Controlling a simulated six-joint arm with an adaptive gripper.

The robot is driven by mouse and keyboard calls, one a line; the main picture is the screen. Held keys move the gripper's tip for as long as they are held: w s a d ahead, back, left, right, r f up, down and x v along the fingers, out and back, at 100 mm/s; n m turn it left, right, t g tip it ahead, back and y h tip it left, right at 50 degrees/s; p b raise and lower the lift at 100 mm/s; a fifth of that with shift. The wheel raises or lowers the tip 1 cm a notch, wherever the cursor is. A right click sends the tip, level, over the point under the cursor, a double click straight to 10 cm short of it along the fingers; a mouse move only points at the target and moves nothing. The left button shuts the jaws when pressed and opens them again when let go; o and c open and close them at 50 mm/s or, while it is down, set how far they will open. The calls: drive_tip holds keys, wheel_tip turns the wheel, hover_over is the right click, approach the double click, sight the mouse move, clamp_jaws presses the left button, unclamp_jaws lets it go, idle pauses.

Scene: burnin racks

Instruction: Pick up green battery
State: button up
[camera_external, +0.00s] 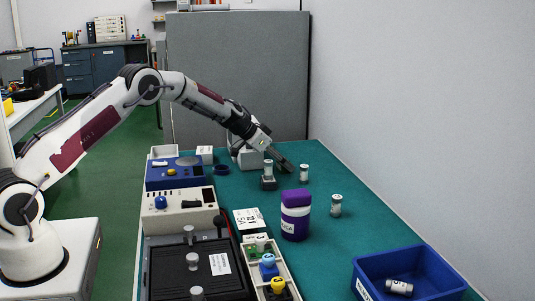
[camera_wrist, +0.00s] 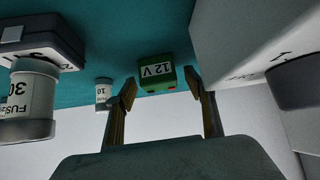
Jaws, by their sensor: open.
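The green battery (camera_wrist: 155,70), a small box marked 12 V, sits on the teal table top in the wrist view. It lies ahead of my gripper (camera_wrist: 160,85), roughly between its two fingertips. The fingers are apart, with nothing gripped. I cannot tell whether either finger touches the battery. In the external view my gripper (camera_external: 283,161) is low over the far part of the table, and I cannot make out the battery there.
A pale box (camera_wrist: 240,35) stands close at right in the wrist view. A fuse cylinder (camera_wrist: 30,98) and a smaller one (camera_wrist: 103,92) are at left. The external view shows a purple jar (camera_external: 295,214) and a blue bin (camera_external: 410,268) nearer the front.

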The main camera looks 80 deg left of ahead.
drive_tip(key=shift+w+f, duration=0.2)
idle(0.5)
drive_tip(key=c, duration=1.3)
